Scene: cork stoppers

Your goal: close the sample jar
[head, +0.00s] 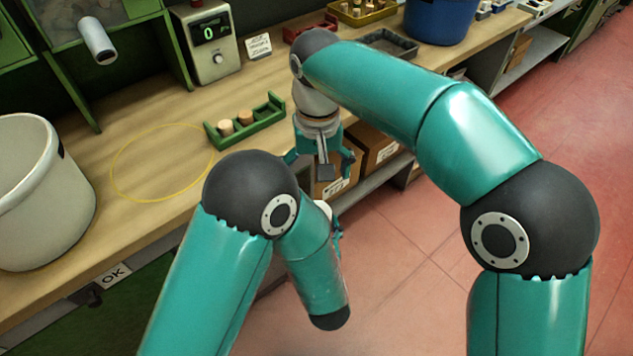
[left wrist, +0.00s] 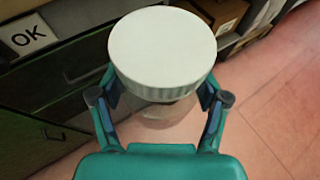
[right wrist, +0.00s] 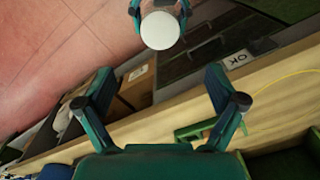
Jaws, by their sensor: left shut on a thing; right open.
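The sample jar (left wrist: 165,113) has a clear body and a wide white lid (left wrist: 160,48) on its top. My left gripper (left wrist: 160,98) is shut on the jar body below the lid, out in front of the bench. The lid also shows from above in the right wrist view (right wrist: 160,30) and as a small white patch in the head view (head: 325,210), where my left arm hides most of the jar. I cannot tell how tightly the lid sits. My right gripper (head: 318,165) is open and empty, apart from the lid; its spread fingers show in the right wrist view (right wrist: 160,78).
A green rack (head: 262,122) with cork stoppers (head: 226,127) stands on the wooden bench, beside a yellow ring (head: 125,160). A pale bin (head: 40,195) is at the left and a display device (head: 208,45) behind. Cardboard boxes (head: 372,147) sit under the bench. Red floor lies open at right.

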